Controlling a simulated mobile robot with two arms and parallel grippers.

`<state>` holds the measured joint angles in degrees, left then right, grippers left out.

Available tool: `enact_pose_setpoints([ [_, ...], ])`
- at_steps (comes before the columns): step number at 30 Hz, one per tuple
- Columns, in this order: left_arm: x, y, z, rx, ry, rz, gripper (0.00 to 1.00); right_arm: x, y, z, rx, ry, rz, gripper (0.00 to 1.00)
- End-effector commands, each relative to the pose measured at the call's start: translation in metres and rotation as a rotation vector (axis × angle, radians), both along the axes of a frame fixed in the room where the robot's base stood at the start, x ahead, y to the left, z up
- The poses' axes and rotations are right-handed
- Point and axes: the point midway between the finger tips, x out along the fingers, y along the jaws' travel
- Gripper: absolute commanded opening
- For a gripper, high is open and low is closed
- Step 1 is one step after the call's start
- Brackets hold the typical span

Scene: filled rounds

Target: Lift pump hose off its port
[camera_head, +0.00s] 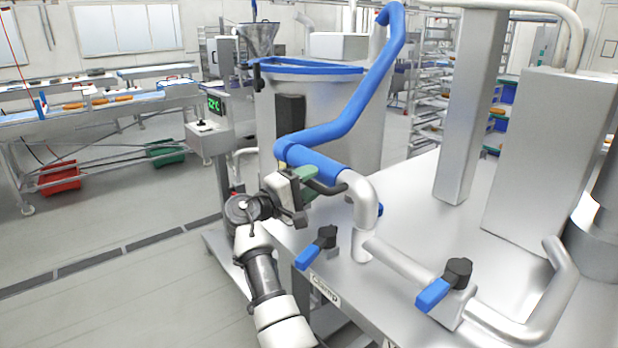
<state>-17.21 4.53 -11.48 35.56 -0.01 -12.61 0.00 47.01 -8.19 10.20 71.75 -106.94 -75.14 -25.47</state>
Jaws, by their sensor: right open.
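The blue pump hose (345,118) comes down from the upper right, bends near the silver vessel, and its thick lower end meets a silver elbow pipe (366,203), which looks like the port. The hose end appears to sit on the pipe. My right gripper (318,188) is just below and in front of that hose end, open, with a dark finger reaching toward the joint. A green part (307,173) shows between the gripper and the hose; I cannot tell whether anything touches. My left gripper is not in view.
Two blue-handled valves (316,250) (444,287) stand along the front of the steel table (410,200). A silver vessel (355,105) with a blue rim is behind the hose. A tall silver column (470,110) rises at the right. Open floor lies left.

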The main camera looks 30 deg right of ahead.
Motion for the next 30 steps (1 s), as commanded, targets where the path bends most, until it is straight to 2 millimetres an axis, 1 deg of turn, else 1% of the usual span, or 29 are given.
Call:
enact_pose_setpoints([
  [7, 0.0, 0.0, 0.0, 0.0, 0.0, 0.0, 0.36, 0.0, -0.001, -0.001, 0.0, 0.001, 0.0, 0.44],
  [8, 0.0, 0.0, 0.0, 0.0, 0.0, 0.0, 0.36, 0.0, -0.001, -0.001, 0.0, 0.001, 0.0, 0.43],
  [16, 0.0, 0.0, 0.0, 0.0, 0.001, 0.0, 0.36, 0.0, -0.001, 0.0, 0.0, 0.001, 0.0, 0.01],
  [17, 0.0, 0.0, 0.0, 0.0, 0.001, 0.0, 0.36, 0.0, -0.001, 0.0, 0.0, 0.001, 0.0, 0.0],
  [25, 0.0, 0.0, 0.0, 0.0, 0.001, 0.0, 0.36, 0.001, -0.001, 0.0, 0.0, 0.005, -0.001, 0.0],
  [30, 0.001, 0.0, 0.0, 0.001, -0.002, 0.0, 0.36, 0.011, -0.001, 0.008, -0.006, 0.04, -0.001, 0.0],
])
